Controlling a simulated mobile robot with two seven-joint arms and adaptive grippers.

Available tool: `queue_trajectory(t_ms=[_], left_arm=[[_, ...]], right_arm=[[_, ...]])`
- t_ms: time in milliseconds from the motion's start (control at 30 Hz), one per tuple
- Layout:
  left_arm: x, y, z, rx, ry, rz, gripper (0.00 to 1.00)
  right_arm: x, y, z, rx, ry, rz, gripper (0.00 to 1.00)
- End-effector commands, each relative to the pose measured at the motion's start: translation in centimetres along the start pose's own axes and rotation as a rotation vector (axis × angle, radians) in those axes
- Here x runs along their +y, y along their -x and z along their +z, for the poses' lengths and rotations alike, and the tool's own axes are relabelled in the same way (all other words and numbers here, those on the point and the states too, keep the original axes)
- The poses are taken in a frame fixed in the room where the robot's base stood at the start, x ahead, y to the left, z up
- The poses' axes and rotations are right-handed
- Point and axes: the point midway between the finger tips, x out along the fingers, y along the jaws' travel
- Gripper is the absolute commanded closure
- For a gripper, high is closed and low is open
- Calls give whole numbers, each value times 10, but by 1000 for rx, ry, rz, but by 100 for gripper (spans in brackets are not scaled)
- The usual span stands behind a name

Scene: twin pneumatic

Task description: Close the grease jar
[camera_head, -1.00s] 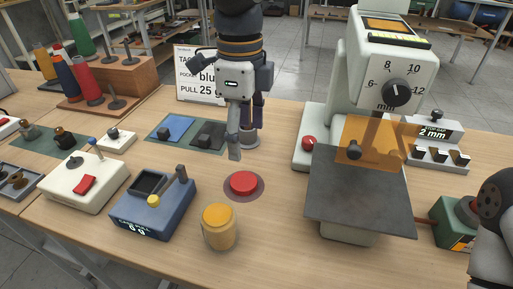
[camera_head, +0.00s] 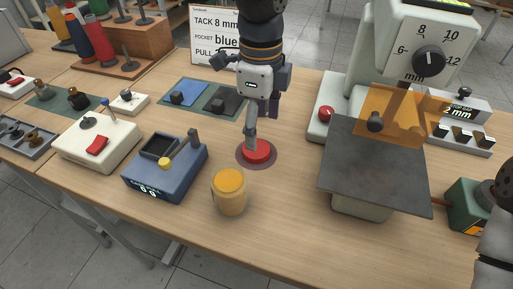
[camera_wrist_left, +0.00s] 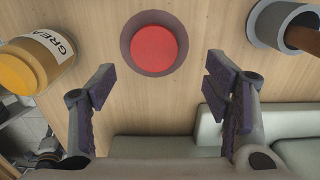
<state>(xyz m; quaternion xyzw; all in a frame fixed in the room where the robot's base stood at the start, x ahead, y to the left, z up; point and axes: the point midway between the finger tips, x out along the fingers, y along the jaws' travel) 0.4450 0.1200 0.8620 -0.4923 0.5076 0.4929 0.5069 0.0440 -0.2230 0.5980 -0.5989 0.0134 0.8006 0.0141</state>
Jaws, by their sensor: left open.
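The grease jar (camera_head: 230,193) stands upright on the bench, with an amber body and a yellow-orange top. In the left wrist view the jar (camera_wrist_left: 44,54) is at the upper left, its white label partly readable. I cannot tell whether its top is a lid or the grease inside. A flat red disc (camera_head: 257,151) lies on a dark round pad behind the jar; it also shows in the left wrist view (camera_wrist_left: 158,43). My left gripper (camera_head: 251,141) is open and empty, pointing down just above the disc, fingers apart.
A blue box with a display (camera_head: 160,176) stands left of the jar. A white machine with a dark plate (camera_head: 374,168) stands at the right. A grey cup-like holder (camera_wrist_left: 283,24) is at the wrist view's upper right. The bench front is clear.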

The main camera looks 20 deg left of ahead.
Motion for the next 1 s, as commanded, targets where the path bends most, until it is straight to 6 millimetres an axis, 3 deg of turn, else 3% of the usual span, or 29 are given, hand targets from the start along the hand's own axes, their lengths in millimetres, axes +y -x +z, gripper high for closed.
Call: queue_trajectory(t_ms=[267, 600, 967, 1000], left_arm=[[1, -2, 0, -1, 0, 0, 29], [8, -50, 1, 0, 2, 0, 29], [8, -51, 1, 0, 2, -2, 29], [8, -51, 1, 0, 2, -2, 38]], right_arm=[[0, 0, 0, 1, 0, 0, 67], [0, -2, 1, -4, 0, 0, 67], [0, -1, 1, -4, 0, 0, 67], [0, -1, 1, -4, 0, 0, 67]])
